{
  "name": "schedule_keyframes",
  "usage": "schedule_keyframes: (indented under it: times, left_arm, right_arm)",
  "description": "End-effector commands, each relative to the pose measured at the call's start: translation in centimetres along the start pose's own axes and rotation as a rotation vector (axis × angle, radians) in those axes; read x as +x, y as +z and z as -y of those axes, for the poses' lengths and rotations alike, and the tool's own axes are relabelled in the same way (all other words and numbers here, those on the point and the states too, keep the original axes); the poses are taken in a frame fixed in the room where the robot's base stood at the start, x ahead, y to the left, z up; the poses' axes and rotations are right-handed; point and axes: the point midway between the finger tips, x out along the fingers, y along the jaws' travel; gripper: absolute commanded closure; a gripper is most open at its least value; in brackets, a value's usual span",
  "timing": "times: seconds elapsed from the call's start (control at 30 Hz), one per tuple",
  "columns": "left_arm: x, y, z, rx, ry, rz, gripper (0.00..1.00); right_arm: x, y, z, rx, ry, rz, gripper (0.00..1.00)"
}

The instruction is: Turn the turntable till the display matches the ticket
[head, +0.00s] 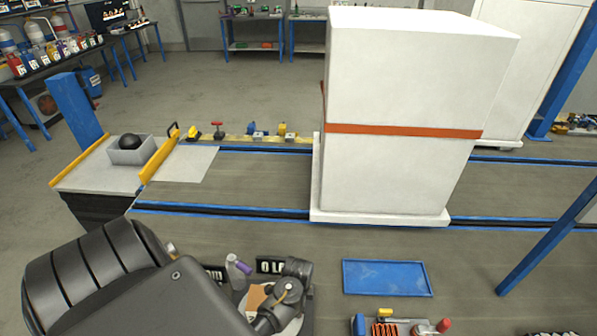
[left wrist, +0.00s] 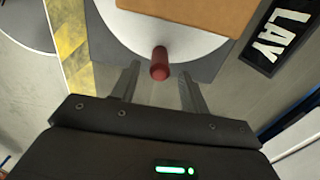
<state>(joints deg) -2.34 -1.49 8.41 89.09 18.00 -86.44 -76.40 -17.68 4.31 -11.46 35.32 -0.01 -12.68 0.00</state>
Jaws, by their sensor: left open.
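In the left wrist view the turntable (left wrist: 203,57) is a white disc at the top, with a red upright peg (left wrist: 160,62) near its edge. A brown box-like block (left wrist: 200,10) sits on the disc. My left gripper (left wrist: 160,74) is open, its fingers on either side of the peg and apart from it. In the head view my left arm hides most of the turntable; a brown piece (head: 257,296) shows beside my wrist. A black sign ending in "LAY" (left wrist: 280,36) lies beside the disc. I cannot make out a ticket. My right gripper is not in view.
A bottle with a purple part (head: 238,268) stands close to my left wrist. A blue tray (head: 387,278) lies right of it, with tools (head: 400,328) in front. A tall white cabinet (head: 395,170) with an orange band stands behind on the conveyor. A yellow-black strip (left wrist: 70,45) borders the turntable area.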

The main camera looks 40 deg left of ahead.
Motion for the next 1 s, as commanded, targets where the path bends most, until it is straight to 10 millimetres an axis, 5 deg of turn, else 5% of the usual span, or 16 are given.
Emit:
schedule_keyframes:
  times: [0.3,0.7,1.0]
  left_arm:
    - [4.7,0.0,0.0,-0.002,0.001,-0.001,0.55]
    - [5.4,0.0,0.0,-0.001,-0.001,-0.001,0.55]
    - [5.3,0.0,0.0,-0.001,-0.001,-0.001,0.93]
  right_arm:
    - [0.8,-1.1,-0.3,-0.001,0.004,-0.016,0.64]
    - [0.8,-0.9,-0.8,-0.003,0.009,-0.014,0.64]
    - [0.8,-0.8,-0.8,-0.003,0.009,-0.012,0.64]
